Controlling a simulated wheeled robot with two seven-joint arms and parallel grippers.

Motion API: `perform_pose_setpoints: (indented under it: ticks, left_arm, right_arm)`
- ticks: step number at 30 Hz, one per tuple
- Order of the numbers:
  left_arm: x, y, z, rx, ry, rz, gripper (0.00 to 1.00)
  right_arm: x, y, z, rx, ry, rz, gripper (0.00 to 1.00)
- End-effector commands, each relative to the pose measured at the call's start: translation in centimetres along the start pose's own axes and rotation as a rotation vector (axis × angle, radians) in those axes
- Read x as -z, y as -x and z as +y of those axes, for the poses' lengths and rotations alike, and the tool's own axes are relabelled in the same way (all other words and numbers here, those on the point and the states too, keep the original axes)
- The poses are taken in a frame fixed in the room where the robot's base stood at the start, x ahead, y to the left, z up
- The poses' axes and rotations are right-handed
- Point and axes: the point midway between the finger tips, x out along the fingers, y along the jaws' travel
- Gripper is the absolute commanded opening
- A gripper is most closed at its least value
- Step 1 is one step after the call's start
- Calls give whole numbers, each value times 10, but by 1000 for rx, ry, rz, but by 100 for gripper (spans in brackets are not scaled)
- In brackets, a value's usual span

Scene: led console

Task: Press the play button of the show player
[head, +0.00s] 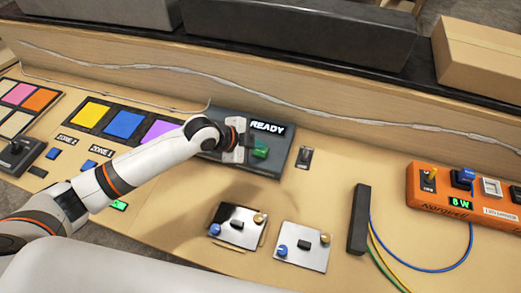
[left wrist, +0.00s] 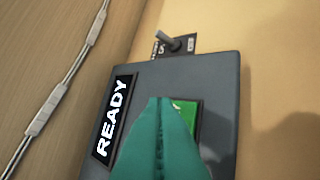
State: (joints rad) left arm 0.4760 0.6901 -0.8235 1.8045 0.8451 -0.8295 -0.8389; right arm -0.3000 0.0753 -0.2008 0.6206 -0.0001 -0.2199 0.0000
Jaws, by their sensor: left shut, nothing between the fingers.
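The show player (head: 272,168) is a dark grey box at the back middle of the console, with a lit READY display (head: 267,127). Its green play button (head: 260,150) shows just right of my left gripper (head: 245,148) in the head view. In the left wrist view the shut teal fingers of my left gripper (left wrist: 160,105) reach over the box (left wrist: 222,80) and cover part of the green button (left wrist: 187,118). The READY display (left wrist: 113,115) is left of the fingers. I cannot tell whether the fingertips touch the button. My right gripper is not in view.
A toggle switch (head: 304,157) stands right of the player; it also shows in the left wrist view (left wrist: 172,43). Two knob plates (head: 303,247) lie in front. An orange box (head: 465,192) is at the right. Coloured pads (head: 123,124) are at the left.

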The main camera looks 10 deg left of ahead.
Motion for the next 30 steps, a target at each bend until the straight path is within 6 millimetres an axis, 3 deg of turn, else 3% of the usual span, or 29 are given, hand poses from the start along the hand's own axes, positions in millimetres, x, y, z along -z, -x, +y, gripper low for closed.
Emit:
perform_pose_setpoints:
  ticks: [30]
  left_arm:
    - [0,0,0,0,0,0,0]
  right_arm:
    - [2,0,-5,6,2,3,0]
